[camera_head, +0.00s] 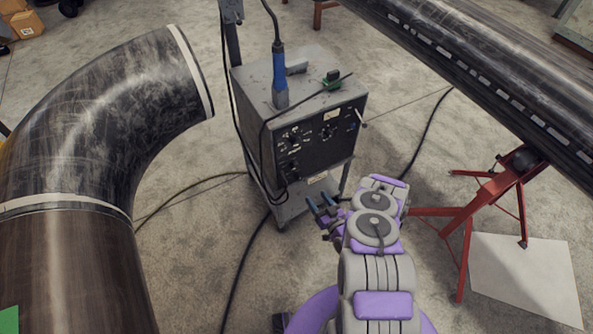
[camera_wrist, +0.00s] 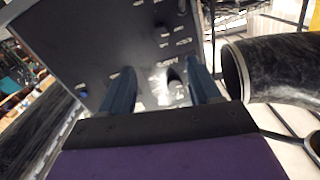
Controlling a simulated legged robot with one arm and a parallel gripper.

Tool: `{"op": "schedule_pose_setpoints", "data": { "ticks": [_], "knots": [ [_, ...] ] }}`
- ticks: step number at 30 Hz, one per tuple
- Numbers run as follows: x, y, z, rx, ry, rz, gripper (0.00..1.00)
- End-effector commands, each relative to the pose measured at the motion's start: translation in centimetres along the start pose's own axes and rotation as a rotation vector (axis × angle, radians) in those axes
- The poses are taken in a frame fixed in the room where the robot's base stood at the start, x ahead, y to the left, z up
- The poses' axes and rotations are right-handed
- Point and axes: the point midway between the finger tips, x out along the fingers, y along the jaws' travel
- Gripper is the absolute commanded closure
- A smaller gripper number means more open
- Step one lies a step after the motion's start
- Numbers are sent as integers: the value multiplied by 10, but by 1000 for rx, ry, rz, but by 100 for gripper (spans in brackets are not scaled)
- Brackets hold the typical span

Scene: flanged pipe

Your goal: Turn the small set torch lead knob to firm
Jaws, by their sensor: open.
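The grey welding machine (camera_head: 300,100) stands on a low cart in the middle of the head view. Its dark front panel (camera_head: 318,148) carries several dials and knobs, including a black dial (camera_head: 292,136) at upper left and a small blue knob (camera_head: 352,127) at upper right. My gripper (camera_head: 325,208) is low in front of the panel and apart from it. In the wrist view the panel (camera_wrist: 120,50) appears tilted, with a dark knob (camera_wrist: 174,77) seen between the two blue fingers of my open, empty gripper (camera_wrist: 162,88). The labels are too blurred to tell which knob is the torch lead one.
A large dark pipe elbow (camera_head: 110,110) fills the left; it also shows at right in the wrist view (camera_wrist: 275,70). A long pipe (camera_head: 480,70) rests on a red stand (camera_head: 480,205) at right. Cables lie on the floor around the cart. A blue-handled torch (camera_head: 279,75) is on the machine.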

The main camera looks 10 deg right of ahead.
Motion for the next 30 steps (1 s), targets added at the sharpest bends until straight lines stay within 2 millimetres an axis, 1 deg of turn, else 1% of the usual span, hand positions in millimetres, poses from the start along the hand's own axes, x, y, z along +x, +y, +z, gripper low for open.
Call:
{"op": "schedule_pose_setpoints", "data": {
  "ticks": [1,4,8,11,24,30],
  "knots": [
    [-6,0,2,4,10,3,38],
    [-9,-2,4,8,21,3,38],
    [1,-6,4,8,23,-2,38],
    [17,-7,2,5,23,-2,38],
    [104,-4,0,8,30,-3,38],
    [139,-4,-1,8,30,0,38]
  ]
}}
